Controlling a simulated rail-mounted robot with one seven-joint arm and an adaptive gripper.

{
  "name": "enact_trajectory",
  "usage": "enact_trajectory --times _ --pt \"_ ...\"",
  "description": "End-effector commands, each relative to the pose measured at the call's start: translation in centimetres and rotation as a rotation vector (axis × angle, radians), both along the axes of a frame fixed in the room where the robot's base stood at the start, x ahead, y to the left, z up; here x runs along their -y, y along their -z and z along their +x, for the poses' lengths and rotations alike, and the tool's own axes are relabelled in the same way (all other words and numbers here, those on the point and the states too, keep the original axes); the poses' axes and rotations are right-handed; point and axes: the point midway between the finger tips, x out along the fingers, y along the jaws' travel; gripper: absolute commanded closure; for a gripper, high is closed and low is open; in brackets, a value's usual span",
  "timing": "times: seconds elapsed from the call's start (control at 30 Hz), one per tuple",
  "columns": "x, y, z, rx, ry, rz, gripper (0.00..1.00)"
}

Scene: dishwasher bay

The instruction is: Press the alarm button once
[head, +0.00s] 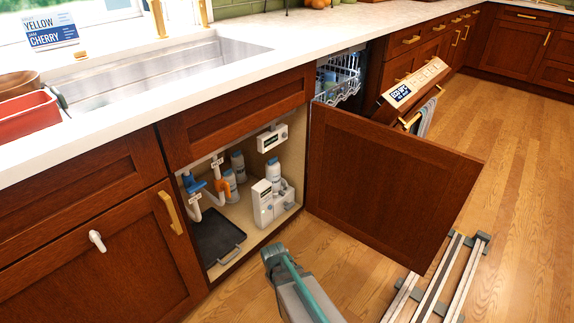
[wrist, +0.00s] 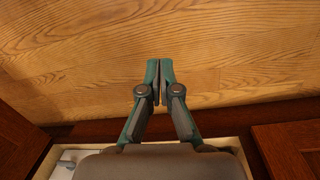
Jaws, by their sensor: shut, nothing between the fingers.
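I cannot make out a part that is clearly the alarm button. A white wall box (head: 271,138) with a small dark display is fixed high inside the open under-sink cabinet. A white dosing unit (head: 264,204) with a small green light stands on the cabinet floor below it. Any button on either is too small to tell. My gripper (wrist: 160,70) is shut and empty in the wrist view, with wood floor behind its fingertips and the cabinet edge at the bottom. In the head view, my grey and teal arm is low in front of the cabinet, apart from both boxes.
The open cabinet door (head: 388,181) stands out on the right. Inside are white bottles, blue and orange pipe fittings (head: 221,185) and a black tray (head: 216,238). The dishwasher (head: 412,84) is partly open beyond the door. Floor in front is clear left of the rails (head: 436,278).

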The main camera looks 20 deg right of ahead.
Motion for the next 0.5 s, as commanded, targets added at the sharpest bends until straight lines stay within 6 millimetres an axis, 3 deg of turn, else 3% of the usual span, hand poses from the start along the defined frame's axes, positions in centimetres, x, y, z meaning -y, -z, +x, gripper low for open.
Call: enact_trajectory --times 0.03,0.2,0.5 --pt "0.9 -0.4 2.2 0.073 -0.008 -0.004 1.0" --pt "3.5 -3.3 8.8 0.309 -0.055 -0.034 1.0" --pt "9.0 -11.0 18.2 0.698 -0.128 -0.151 1.0"
